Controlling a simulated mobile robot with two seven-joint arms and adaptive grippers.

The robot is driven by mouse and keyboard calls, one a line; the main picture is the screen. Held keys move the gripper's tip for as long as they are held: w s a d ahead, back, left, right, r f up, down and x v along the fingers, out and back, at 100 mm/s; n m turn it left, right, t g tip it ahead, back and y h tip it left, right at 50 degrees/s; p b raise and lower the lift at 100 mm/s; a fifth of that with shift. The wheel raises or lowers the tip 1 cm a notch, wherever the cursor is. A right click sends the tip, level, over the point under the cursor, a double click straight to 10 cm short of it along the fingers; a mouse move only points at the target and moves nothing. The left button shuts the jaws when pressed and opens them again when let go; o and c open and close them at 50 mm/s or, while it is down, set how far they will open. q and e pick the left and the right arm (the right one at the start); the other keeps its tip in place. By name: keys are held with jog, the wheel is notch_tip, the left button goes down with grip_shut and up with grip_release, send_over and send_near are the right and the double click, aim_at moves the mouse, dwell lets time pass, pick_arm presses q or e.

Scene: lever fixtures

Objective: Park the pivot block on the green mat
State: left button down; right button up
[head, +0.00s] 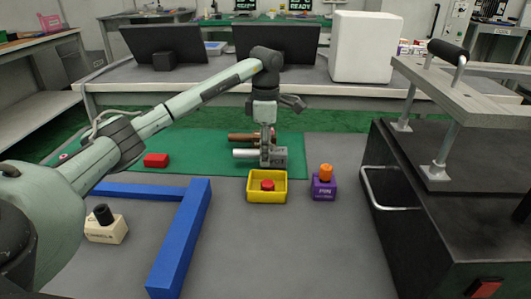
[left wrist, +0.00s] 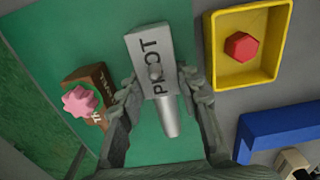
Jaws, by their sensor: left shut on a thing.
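The grey pivot block (head: 279,157) has a silver rod pointing left in the head view. In the left wrist view the pivot block (left wrist: 150,50) shows its lettering, and the silver rod lies between the fingers. My left gripper (head: 267,147) points down and is shut on the pivot block; its fingers also show in the left wrist view (left wrist: 165,95). The block is over the right part of the green mat (head: 207,145). I cannot tell whether it touches the mat. My right gripper is not in view.
A yellow tray (head: 250,195) with a red knob stands just in front of the block. A brown block (left wrist: 92,78) with a pink knob is close beside the gripper. A purple block (head: 323,188), a red block (head: 156,160) and blue bars (head: 182,240) stand around.

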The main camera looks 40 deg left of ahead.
pick_arm(q)
jog(key=shift+f, duration=0.15)
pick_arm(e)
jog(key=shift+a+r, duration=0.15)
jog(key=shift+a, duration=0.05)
pick_arm(q)
jog(key=shift+f, duration=0.2)
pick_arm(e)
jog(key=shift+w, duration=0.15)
pick_arm(q)
jog(key=c, duration=1.1)
grip_release()
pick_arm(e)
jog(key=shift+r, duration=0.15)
pick_arm(q)
jog(key=shift+o, duration=0.2)
jog(key=shift+r+p, duration=0.3)
jog(key=shift+r, duration=3.65)
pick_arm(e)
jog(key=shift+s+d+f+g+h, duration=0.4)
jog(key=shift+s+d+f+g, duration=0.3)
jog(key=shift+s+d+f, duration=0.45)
